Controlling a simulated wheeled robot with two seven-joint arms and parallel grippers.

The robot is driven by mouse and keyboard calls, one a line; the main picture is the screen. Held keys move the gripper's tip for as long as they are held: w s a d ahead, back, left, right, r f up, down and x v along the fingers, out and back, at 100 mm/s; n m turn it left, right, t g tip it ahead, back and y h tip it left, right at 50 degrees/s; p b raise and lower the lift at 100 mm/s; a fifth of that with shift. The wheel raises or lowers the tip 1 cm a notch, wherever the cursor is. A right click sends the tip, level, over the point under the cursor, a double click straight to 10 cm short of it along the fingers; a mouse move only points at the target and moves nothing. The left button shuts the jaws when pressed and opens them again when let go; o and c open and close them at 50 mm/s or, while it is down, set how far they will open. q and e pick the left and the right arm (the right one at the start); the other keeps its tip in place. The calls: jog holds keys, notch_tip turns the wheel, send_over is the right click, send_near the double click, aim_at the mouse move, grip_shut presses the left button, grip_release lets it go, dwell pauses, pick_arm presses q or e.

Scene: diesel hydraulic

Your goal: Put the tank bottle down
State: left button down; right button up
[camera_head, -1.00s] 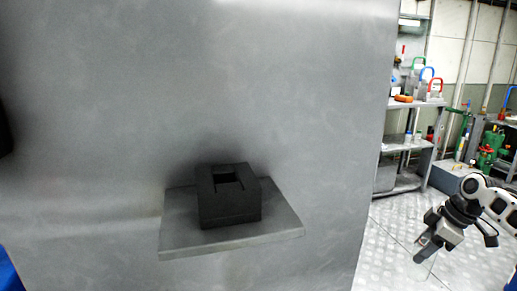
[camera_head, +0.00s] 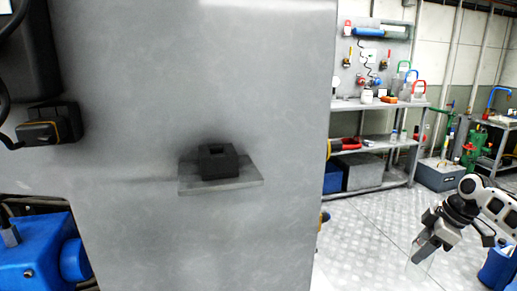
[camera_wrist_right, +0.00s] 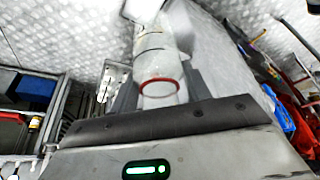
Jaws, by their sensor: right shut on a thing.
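The tank bottle (camera_wrist_right: 156,48) is a clear cylinder with a red ring near its close end, seen in the right wrist view. My right gripper (camera_wrist_right: 160,88) is shut on it, with one finger on each side. In the head view my right gripper (camera_head: 424,252) is at the lower right, pointing down and left above the floor. The bottle is too faint there to make out clearly. My left gripper is not in view.
A grey panel fills the left and middle. A small grey shelf (camera_head: 240,183) on it carries a black block with a square recess (camera_head: 216,161). A workbench (camera_head: 375,104) with tools stands at the back right. Blue machinery (camera_head: 40,265) is at lower left. Checkered floor (camera_head: 365,225) is open between.

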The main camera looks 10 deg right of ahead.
jog(key=shift+s+a+r, duration=0.2)
jog(key=shift+s+a, duration=0.3)
jog(key=shift+a, duration=0.05)
jog(key=s+a+m+t+h+p, duration=0.15)
jog(key=a+m, duration=0.25)
jog(key=a, duration=1.2)
jog(key=s+a+r+m+h, duration=0.1)
jog(key=s+a+r+m, duration=0.1)
jog(key=a, duration=0.4)
jog(key=s+a+r+m+p, duration=0.1)
jog(key=s+a+r+m, duration=0.2)
jog(key=s+a, duration=0.3)
jog(key=shift+s+a+r+m+h, duration=0.35)
jog(key=shift+a+r, duration=0.15)
jog(key=shift+a, duration=0.2)
jog(key=shift+f, duration=0.1)
